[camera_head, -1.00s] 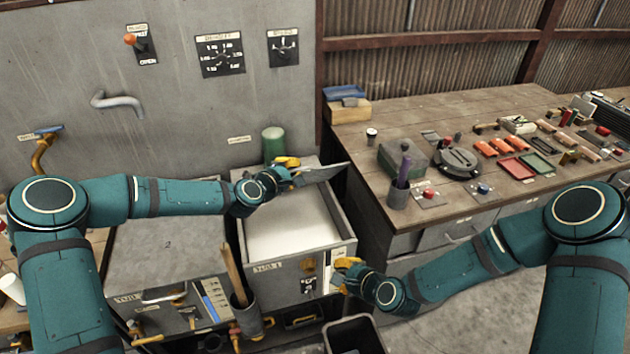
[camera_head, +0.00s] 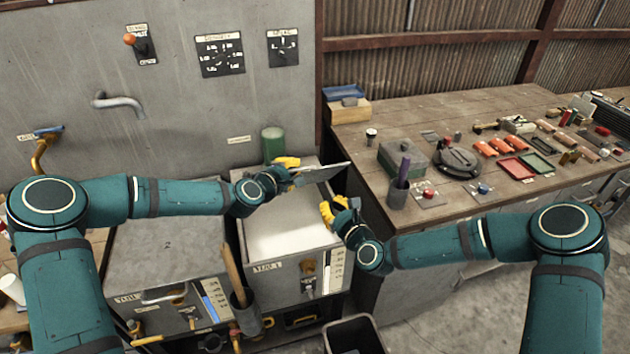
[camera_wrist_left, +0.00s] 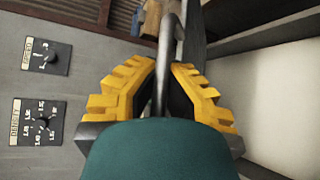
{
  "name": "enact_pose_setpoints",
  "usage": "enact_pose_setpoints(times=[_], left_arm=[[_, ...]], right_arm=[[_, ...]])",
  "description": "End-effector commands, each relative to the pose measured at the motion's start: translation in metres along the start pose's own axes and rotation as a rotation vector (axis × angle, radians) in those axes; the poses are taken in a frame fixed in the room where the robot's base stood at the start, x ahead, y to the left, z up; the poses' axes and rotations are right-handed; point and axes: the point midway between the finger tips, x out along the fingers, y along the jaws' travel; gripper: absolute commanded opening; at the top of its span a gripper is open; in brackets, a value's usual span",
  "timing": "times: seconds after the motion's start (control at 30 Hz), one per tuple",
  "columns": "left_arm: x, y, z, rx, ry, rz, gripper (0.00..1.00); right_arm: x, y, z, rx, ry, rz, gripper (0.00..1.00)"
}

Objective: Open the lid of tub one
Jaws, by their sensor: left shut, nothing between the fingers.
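Tub one (camera_head: 240,230) is the grey tub with a "TUB 1" label on its front. Its top is uncovered and pale white contents show inside. A thin grey slab that looks like its lid (camera_head: 322,173) is raised and tilted over the back of the tub. My left gripper (camera_head: 287,162) is at the slab's left end, shut. In the left wrist view a grey bar handle (camera_wrist_left: 163,45) shows at the yellow fingers; I cannot tell whether they touch it. My right gripper (camera_head: 335,210) is by the tub's right rim, its jaws too small to read.
A second tub with a closed lid (camera_head: 165,245) stands to the left. A grey holder (camera_head: 245,299) with a wooden handle is at the front. A bench (camera_head: 450,108) with a grey box, a purple-handled tool and several small parts is at the right. A green cylinder (camera_head: 272,143) stands behind.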

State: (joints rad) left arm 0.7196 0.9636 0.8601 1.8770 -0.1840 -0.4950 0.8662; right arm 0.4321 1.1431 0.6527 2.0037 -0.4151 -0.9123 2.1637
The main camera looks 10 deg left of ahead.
Motion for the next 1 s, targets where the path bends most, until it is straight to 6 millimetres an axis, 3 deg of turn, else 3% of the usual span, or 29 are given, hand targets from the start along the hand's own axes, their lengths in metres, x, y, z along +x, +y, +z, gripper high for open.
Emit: enact_pose_setpoints(times=[0.3, 0.4, 0.63, 1.0], left_arm=[[0.0, 0.002, 0.0, 0.003, 0.0, 0.003, 0.0], [0.0, 0.002, 0.0, 0.003, 0.001, 0.003, 0.0], [0.0, 0.002, 0.0, 0.003, 0.001, 0.003, 0.0], [0.0, 0.002, 0.0, 0.003, 0.001, 0.003, 0.0]], right_arm=[[0.062, 0.001, 0.0, -0.002, 0.0, 0.002, 0.0], [0.073, 0.001, 0.012, -0.005, -0.001, 0.002, 0.0], [0.087, 0.001, 0.026, -0.003, 0.001, 0.001, 0.0], [0.089, 0.0, 0.028, -0.001, 0.002, 0.001, 0.0]])
